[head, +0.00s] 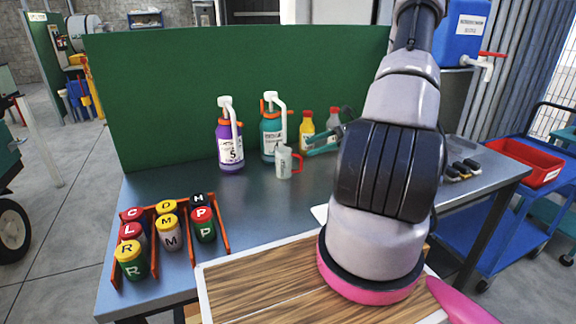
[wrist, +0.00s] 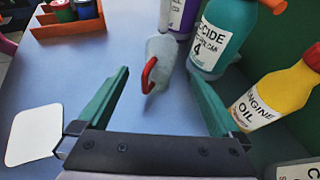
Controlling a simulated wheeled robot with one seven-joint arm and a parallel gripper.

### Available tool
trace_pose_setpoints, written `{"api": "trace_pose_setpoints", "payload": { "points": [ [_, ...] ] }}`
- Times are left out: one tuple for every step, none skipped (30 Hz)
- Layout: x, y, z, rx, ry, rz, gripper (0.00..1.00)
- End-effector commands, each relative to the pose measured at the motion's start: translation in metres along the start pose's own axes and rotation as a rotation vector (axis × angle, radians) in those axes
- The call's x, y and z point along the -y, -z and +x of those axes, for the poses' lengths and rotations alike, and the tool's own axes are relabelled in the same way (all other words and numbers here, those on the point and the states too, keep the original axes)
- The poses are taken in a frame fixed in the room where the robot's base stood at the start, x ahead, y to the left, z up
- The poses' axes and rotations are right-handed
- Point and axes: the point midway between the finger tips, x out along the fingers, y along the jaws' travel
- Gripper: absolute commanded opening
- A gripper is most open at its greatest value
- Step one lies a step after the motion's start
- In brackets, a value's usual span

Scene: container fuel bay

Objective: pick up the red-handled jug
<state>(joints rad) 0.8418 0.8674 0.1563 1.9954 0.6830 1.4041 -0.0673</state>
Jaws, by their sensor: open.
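The red-handled jug (head: 284,162) is a small pale, translucent jug standing on the blue-grey table in front of the teal bottle. In the wrist view the jug (wrist: 160,62) lies ahead between my fingers, its red handle (wrist: 149,75) turned toward me. My gripper (head: 330,145) has teal fingers and is just right of the jug in the head view. In the wrist view my gripper (wrist: 163,85) is open and empty, with the fingers wide apart on either side. The jug appears a little beyond the fingertips; I cannot tell if anything touches.
A teal bottle (wrist: 222,35) stands close behind the jug, with a purple bottle (head: 229,145) to the left. A yellow engine oil bottle (wrist: 275,95) is near my right finger. An orange rack (head: 222,225) holds lettered jars at front left. A white card (wrist: 35,135) lies on the table.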

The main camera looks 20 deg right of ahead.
Motion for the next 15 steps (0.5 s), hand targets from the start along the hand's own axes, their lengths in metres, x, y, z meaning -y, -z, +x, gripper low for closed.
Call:
{"api": "trace_pose_setpoints", "payload": {
  "points": [
    [-0.001,-0.001,0.010,0.002,-0.006,0.000,1.00],
    [-0.001,-0.001,0.015,0.002,-0.005,0.001,1.00],
    [-0.002,0.000,0.021,0.001,-0.006,0.000,1.00],
    [-0.001,0.000,0.026,0.001,-0.006,0.000,1.00],
    [-0.001,-0.001,0.031,0.001,-0.005,0.000,1.00],
    [-0.001,-0.001,0.036,0.000,-0.006,-0.002,1.00],
    [-0.001,-0.001,0.039,0.000,-0.005,-0.001,1.00],
    [-0.001,-0.001,0.042,0.000,-0.004,-0.001,1.00],
    [-0.001,-0.001,0.045,0.000,-0.004,-0.001,1.00],
    [-0.001,-0.001,0.046,-0.001,-0.004,-0.001,1.00],
    [-0.001,-0.001,0.048,-0.001,-0.004,-0.001,1.00],
    [-0.001,0.000,0.051,-0.001,-0.005,-0.001,1.00],
    [-0.001,0.000,0.054,-0.001,-0.005,-0.001,1.00],
    [-0.001,0.000,0.058,-0.001,-0.006,-0.001,1.00],
    [0.000,0.000,0.064,0.000,-0.007,0.000,1.00]
  ]
}}
